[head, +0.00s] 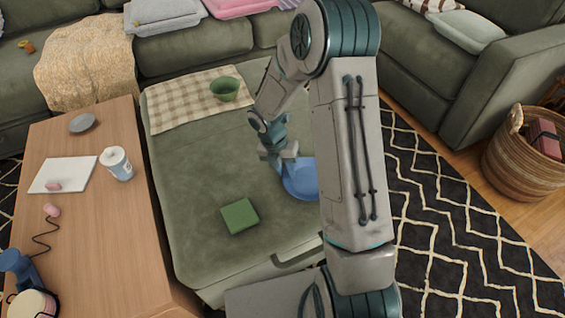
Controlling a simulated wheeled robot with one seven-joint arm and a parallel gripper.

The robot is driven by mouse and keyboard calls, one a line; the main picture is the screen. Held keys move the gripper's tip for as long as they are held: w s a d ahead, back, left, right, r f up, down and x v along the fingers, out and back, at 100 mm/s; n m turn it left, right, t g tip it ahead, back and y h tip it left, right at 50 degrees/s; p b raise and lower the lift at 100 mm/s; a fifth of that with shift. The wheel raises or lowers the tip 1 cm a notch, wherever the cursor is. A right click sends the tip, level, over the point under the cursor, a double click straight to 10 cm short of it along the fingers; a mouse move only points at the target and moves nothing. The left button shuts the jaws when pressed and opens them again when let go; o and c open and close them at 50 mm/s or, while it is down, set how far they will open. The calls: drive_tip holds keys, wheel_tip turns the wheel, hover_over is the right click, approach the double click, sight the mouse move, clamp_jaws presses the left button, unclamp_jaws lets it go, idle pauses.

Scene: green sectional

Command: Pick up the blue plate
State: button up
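The blue plate (299,181) lies on the green ottoman (193,175), near its right side. My arm link hides the plate's right part. My gripper (285,165) is over the plate's upper left part, pointing down toward it. Its fingers are small and partly blend with the plate, so I cannot tell whether they are open, shut or touching it.
A green box (240,216) and a green bowl (225,88) on a checkered cloth (180,103) are also on the ottoman. A wicker basket (520,160) stands at right.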

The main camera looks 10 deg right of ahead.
drive_tip(key=shift+f, duration=0.2)
clamp_jaws()
